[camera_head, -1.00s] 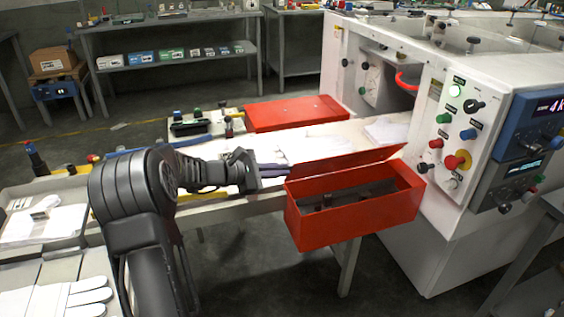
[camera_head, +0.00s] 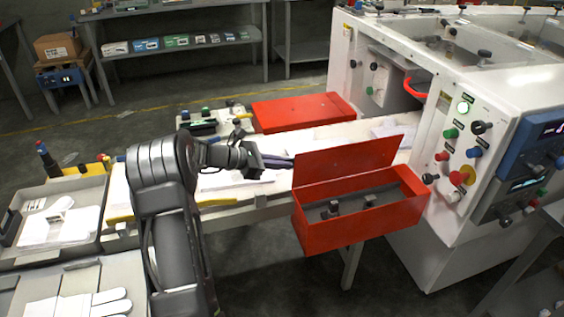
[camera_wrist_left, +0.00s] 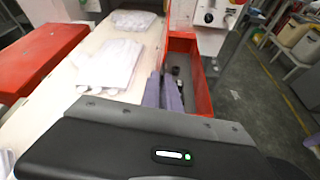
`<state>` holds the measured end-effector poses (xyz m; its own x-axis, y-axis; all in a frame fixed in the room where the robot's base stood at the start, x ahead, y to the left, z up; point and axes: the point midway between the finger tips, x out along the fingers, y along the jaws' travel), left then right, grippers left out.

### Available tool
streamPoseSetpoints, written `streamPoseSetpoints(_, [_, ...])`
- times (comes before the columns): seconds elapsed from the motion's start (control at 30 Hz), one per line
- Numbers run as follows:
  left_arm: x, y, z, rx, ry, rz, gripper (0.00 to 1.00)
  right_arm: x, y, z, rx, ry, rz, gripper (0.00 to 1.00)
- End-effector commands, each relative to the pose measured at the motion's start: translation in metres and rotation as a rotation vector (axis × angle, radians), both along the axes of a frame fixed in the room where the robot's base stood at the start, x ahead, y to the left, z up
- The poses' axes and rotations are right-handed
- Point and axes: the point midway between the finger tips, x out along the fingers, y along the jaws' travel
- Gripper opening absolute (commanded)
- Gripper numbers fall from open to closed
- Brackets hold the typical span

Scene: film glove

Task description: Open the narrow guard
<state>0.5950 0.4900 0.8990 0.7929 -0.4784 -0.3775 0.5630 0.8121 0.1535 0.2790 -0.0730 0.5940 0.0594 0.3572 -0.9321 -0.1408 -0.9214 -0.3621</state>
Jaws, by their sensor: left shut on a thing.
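The narrow guard is the red box (camera_head: 362,220) at the front side of the bench, beside the white machine. Its red lid (camera_head: 347,162) stands raised and tilted up along the back long edge, and the box inside shows dark fittings. It also shows in the left wrist view (camera_wrist_left: 203,95). My left gripper (camera_head: 289,161) reaches from the left to the lid's left end and is shut on the lid; the exact contact is hard to see. Its purple fingers show in the left wrist view (camera_wrist_left: 166,93). My right gripper is out of view.
A wider red cover (camera_head: 302,112) lies closed across the bench. White cloths (camera_head: 393,128) lie on the pale bench top. The white machine (camera_head: 425,180) with its button panel stands close on the right. A tray with gloves (camera_head: 80,305) is at front left.

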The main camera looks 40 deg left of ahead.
Motion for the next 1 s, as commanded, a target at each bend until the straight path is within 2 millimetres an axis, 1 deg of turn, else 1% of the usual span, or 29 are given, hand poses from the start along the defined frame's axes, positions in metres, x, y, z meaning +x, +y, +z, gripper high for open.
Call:
streamPoseSetpoints(0.13, [0.0, 0.001, 0.0, 0.001, -0.001, 0.001, 0.0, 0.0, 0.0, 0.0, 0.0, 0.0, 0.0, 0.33])
streamPoseSetpoints(0.17, [0.0, 0.001, 0.0, 0.002, -0.002, 0.001, 0.06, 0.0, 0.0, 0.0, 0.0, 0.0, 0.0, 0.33])
streamPoseSetpoints(0.2, [0.0, 0.001, 0.0, 0.002, -0.002, 0.001, 0.09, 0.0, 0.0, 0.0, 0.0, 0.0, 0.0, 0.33])
streamPoseSetpoints(0.4, [0.0, 0.0, 0.0, 0.002, 0.0, 0.0, 0.26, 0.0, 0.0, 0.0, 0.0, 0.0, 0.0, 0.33])
streamPoseSetpoints(0.43, [0.0, 0.0, 0.0, 0.002, 0.0, 0.0, 0.27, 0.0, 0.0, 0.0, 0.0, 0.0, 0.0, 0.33])
streamPoseSetpoints(0.77, [-0.003, 0.002, 0.001, 0.003, -0.001, 0.001, 0.27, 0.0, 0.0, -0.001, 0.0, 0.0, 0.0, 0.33])
streamPoseSetpoints(0.87, [-0.011, 0.007, 0.005, 0.004, -0.002, 0.002, 0.27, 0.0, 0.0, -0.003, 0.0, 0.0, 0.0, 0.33])
streamPoseSetpoints(1.0, [-0.028, 0.018, 0.013, 0.004, -0.002, 0.004, 0.27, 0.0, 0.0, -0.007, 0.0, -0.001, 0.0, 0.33])
